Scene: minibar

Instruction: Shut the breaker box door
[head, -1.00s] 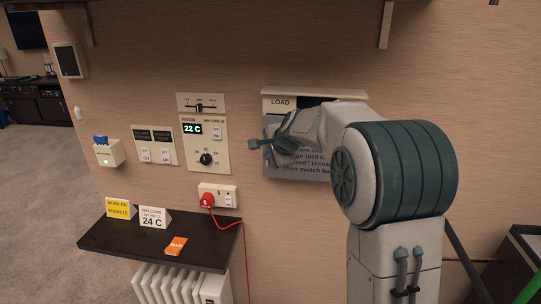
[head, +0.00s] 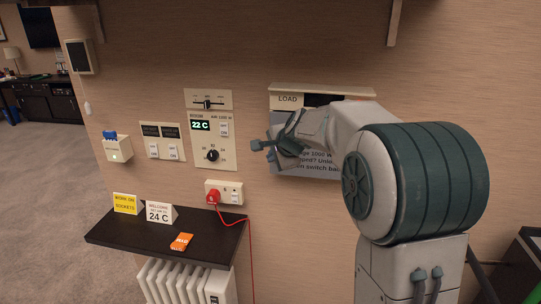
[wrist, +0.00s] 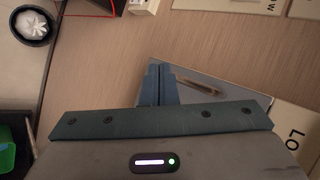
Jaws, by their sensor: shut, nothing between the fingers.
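The breaker box (head: 283,100) is a cream wall box marked LOAD, right of the middle in the head view. Its grey door (head: 318,171) carries printed text and shows below the cream top, with a dark strip between them. My arm covers much of the door, so I cannot tell how far it stands from the box. My gripper (head: 263,148) is at the door's left side. In the wrist view my gripper (wrist: 158,84) is shut and empty, over or against the grey door (wrist: 222,88), beside a slot-like handle (wrist: 200,85). Contact is unclear.
Left of the box are a thermostat panel (head: 222,155), switches (head: 162,151) and a socket with a red plug (head: 213,196). A dark shelf (head: 130,232) with small signs juts out below, above a white radiator (head: 180,283). Open floor lies at the left.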

